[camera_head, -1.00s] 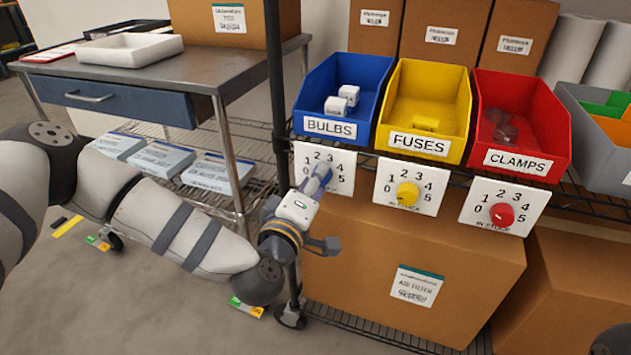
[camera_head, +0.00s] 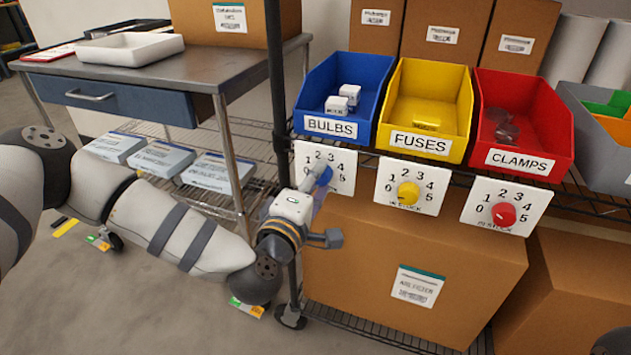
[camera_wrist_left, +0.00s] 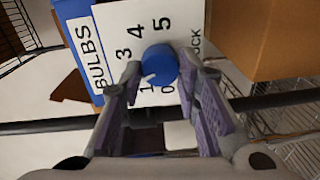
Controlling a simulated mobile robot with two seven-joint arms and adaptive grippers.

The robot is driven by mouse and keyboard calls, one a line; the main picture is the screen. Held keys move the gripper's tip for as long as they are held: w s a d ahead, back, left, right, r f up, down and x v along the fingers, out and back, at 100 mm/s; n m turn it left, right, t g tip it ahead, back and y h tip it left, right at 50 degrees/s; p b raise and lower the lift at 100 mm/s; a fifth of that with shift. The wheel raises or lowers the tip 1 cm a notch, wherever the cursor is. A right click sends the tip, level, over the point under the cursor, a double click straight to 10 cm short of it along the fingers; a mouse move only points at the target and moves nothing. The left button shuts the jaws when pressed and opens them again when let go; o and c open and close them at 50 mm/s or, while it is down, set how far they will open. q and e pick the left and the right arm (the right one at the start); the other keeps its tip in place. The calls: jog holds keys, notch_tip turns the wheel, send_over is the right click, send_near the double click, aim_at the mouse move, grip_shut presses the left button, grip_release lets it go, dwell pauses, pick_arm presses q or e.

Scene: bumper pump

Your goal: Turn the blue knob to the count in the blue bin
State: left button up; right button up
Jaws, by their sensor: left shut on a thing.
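The blue knob (camera_head: 323,175) sits on a white dial card (camera_head: 342,160) numbered 0 to 5, below the blue bin (camera_head: 312,95) labelled BULBS. Two small white boxes (camera_head: 349,92) show in the bin. My left gripper (camera_head: 319,181) reaches up to the knob from below. In the left wrist view, its two fingers (camera_wrist_left: 165,76) stand on either side of the blue knob (camera_wrist_left: 159,62) and are shut on it. A white mark on the knob's edge faces about the 1. One finger hides the 2.
To the right are a yellow bin (camera_head: 452,95) with a yellow knob (camera_head: 408,193) and a red bin (camera_head: 545,125) with a red knob (camera_head: 503,214). A large carton (camera_head: 465,270) stands below the dials. A black post (camera_head: 275,80) rises left of the blue bin.

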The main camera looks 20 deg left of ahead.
pick_arm(q)
jog(key=o, duration=1.2)
jog(key=shift+c, duration=0.2)
jog(key=s, duration=1.2)
jog(key=shift+a+r, duration=0.25)
jog(key=shift+r, duration=0.05)
jog(key=s+d+f+m+g+h+p, duration=0.4)
jog(key=s+d+f+m+g, duration=0.2)
jog(key=s+d+f, duration=0.15)
jog(key=s+a+f+m+g+p, duration=0.1)
jog(key=s+f+m+g+p, duration=0.35)
jog(key=s, duration=1.05)
jog(key=s+a+m+g+y+p, duration=0.1)
jog(key=s+a+m+g+y, duration=0.1)
jog(key=s+a+g, duration=0.2)
jog(key=s+a+f+m+g+y+p, duration=0.1)
jog(key=s+a+m+g+y, duration=0.2)
jog(key=s+a, duration=0.6)
jog(key=s+g, duration=0.2)
jog(key=s, duration=0.2)
jog(key=shift+s+f, duration=0.2)
jog(key=shift+f, duration=0.05)
pick_arm(e)
jog(key=w+r+t, duration=0.3)
jog(key=w+r, duration=0.6)
jog(key=r, duration=0.2)
jog(key=shift+w+r+t, duration=0.2)
jog(key=shift+w+t, duration=0.05)
jog(key=shift+t, duration=0.05)
